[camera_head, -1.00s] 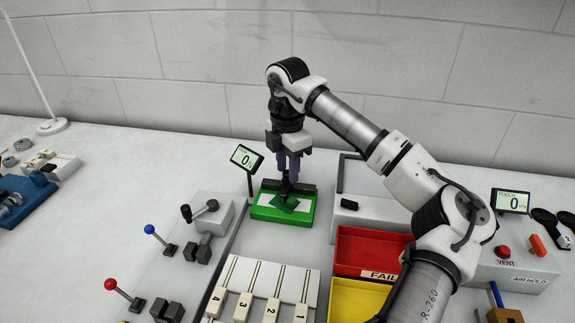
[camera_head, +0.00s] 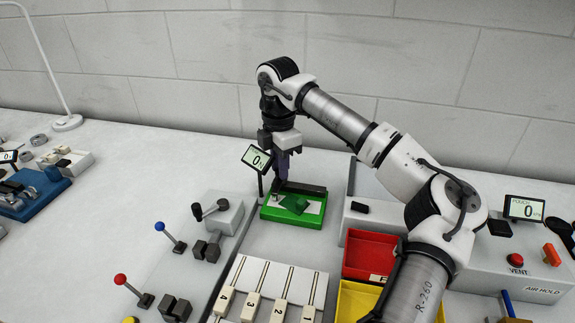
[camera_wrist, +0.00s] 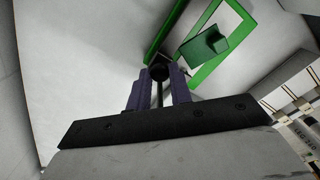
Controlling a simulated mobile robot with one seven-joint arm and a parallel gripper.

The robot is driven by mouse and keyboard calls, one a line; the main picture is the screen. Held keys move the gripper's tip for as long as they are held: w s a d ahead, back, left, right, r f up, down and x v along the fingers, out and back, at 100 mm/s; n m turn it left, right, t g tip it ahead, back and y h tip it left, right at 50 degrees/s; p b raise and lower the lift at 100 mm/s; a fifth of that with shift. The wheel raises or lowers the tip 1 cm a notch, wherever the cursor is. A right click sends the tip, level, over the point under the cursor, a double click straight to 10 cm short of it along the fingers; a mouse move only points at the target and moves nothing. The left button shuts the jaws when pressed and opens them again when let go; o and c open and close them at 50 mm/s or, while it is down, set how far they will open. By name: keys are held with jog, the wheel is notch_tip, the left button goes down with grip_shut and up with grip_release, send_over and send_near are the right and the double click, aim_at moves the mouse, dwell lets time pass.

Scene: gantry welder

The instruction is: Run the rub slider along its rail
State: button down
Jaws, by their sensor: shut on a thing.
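The rub fixture has a green base (camera_head: 310,220) with a white pad, and a dark rail (camera_head: 308,190) runs along its back edge. A green block (camera_head: 296,203) sits on the pad; it also shows in the wrist view (camera_wrist: 204,44). My gripper (camera_head: 281,180) is over the back left part of the fixture. In the wrist view its purple fingers (camera_wrist: 160,88) are closed around a small dark knob (camera_wrist: 159,72), seemingly the slider's handle, near one end of the green frame. The slider's lower part is hidden.
A small display (camera_head: 257,158) reading 0 stands close left of my gripper. Numbered sliders (camera_head: 268,295) and levers (camera_head: 170,238) lie in front and left. A red bin (camera_head: 370,254) and yellow bin (camera_head: 362,299) stand right, under my arm.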

jog(key=shift+a+r, duration=0.1)
jog(key=shift+a, duration=0.05)
jog(key=c, duration=1.3)
grip_release()
jog(key=shift+a, duration=0.15)
jog(key=shift+o, duration=0.2)
jog(key=shift+r, duration=0.4)
notch_tip(320, 180, up, 13)
jog(key=shift+b, duration=0.45)
